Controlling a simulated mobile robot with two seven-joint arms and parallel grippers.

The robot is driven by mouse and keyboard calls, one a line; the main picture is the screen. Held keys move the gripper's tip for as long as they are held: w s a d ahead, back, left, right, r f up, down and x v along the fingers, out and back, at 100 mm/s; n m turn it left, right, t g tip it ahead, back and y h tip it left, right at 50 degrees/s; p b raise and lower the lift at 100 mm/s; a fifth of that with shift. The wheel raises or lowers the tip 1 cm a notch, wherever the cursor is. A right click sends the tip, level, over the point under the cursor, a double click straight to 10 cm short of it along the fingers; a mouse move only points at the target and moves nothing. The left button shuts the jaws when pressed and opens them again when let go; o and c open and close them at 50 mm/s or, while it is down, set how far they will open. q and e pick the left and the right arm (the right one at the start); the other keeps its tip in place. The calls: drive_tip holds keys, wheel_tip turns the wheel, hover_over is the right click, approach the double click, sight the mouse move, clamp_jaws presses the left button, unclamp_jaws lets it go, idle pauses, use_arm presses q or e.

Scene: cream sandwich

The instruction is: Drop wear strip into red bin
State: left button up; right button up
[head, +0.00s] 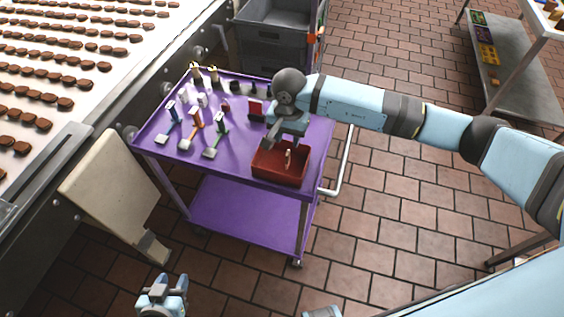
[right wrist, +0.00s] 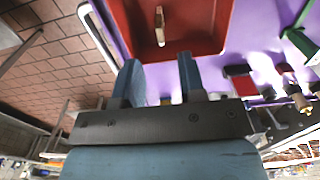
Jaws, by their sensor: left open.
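The red bin (head: 262,172) sits at the front right corner of the purple cart's top; it also fills the top of the right wrist view (right wrist: 205,42). A small pale strip (head: 289,158), likely the wear strip, shows inside the bin's outline. In the right wrist view the strip (right wrist: 160,27) is apart from the fingers, beyond their tips. My right gripper (right wrist: 160,68) is open and empty, above the bin's back edge in the head view (head: 271,140). My left gripper (head: 163,292) is open, low at the bottom of the head view, away from the cart.
The purple cart (head: 165,143) carries several scrapers or brushes (head: 194,131), small white blocks and a dark red block (head: 256,108) behind the bin. A conveyor with chocolate pieces (head: 60,60) runs at the left. Grey crates (head: 272,35) stand behind. Tiled floor right of the cart is clear.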

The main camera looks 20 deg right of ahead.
drive_tip(key=shift+r, duration=0.15)
wheel_tip(320, 180, up, 14)
drive_tip(key=b, duration=0.2)
drive_tip(key=shift+f, duration=0.2)
